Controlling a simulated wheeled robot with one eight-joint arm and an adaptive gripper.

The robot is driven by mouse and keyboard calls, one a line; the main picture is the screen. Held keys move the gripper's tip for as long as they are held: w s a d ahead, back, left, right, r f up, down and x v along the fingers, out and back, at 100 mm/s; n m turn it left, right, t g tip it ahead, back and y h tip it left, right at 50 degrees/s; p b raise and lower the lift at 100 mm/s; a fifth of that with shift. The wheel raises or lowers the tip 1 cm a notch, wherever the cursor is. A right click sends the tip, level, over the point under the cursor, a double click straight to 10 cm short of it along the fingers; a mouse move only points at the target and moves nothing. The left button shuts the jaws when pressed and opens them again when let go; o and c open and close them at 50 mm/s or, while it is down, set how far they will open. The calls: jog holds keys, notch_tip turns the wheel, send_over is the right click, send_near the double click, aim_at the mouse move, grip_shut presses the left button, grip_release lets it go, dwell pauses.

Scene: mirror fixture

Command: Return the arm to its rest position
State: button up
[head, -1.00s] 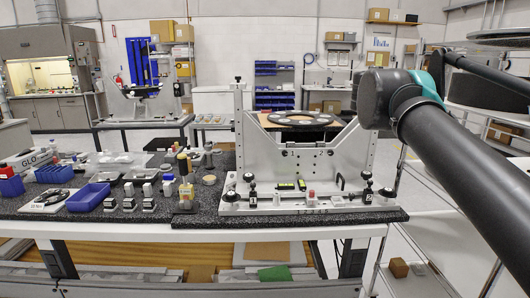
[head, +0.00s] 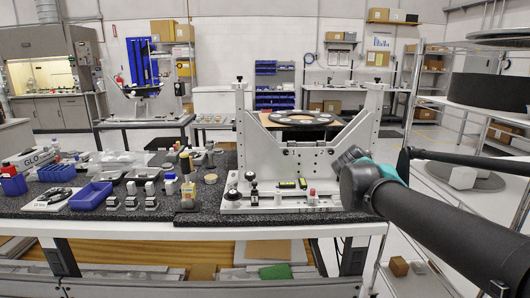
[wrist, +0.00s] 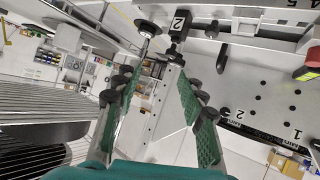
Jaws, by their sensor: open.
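My arm (head: 440,228) reaches in from the right edge in the head view, with its dark joint and teal band (head: 388,172) in front of the fixture's right end. My gripper is hidden in the head view. In the wrist view my gripper (wrist: 156,78) shows two green-padded fingers spread apart, with nothing between them. In the wrist view the fixture plate (wrist: 245,75) fills the right side, close beyond the fingers; I cannot tell the gap.
The bench has a black speckled mat (head: 110,208) with blue bins (head: 90,196), small blocks and a yellow-topped bottle (head: 186,166) left of the fixture. A wire shelf rack (head: 480,215) stands at the right, near my arm. Open floor lies behind the bench.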

jog(key=s+a+f+n+g+y, duration=0.1)
jog(key=s+a+f, duration=0.3)
jog(key=f, duration=0.4)
jog(key=s+a+f+n+g+y, duration=0.2)
jog(key=s+a+f+y, duration=0.2)
jog(key=f, duration=0.5)
jog(key=s+a+f+n+g+y, duration=0.2)
jog(key=s+a+f, duration=0.3)
jog(key=f, duration=0.4)
jog(key=shift+s+a+f+n+y, duration=0.3)
jog(key=shift+s+a, duration=0.1)
jog(key=shift+s, duration=0.4)
jog(key=shift+w+r, duration=0.1)
